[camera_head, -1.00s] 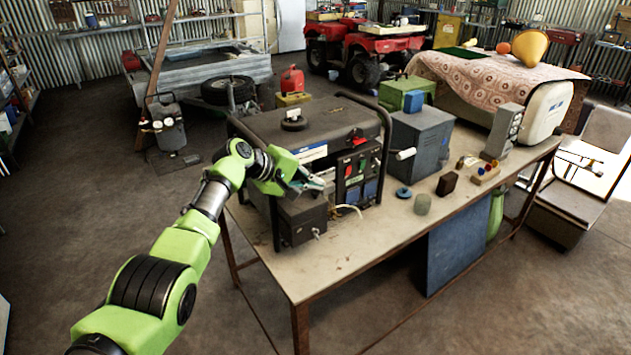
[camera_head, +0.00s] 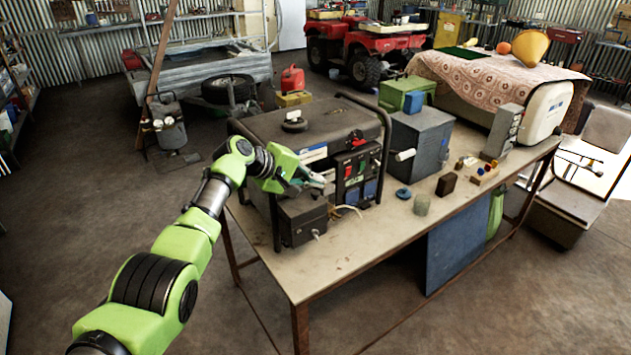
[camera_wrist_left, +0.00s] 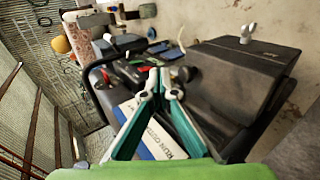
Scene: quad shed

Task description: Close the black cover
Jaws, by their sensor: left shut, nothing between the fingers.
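The black cover (camera_head: 303,220) belongs to a dark box low on the front of the generator, at the table's left end. In the left wrist view the black cover (camera_wrist_left: 245,70) is at the upper right, with a pale knob on its far edge. It looks seated on the box, but I cannot tell whether it is fully closed. My left gripper (camera_head: 318,181) is just above and behind the box, beside the generator's panel. Its fingertips (camera_wrist_left: 161,82) are together and empty, left of the cover; contact with it cannot be told. My right gripper is not in view.
The generator (camera_head: 320,122) has a black tube frame around it. A grey metal box (camera_head: 422,140) and several small items stand to its right on the table (camera_head: 345,252). The table's front left corner is clear. A pale cable lies beside the dark box.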

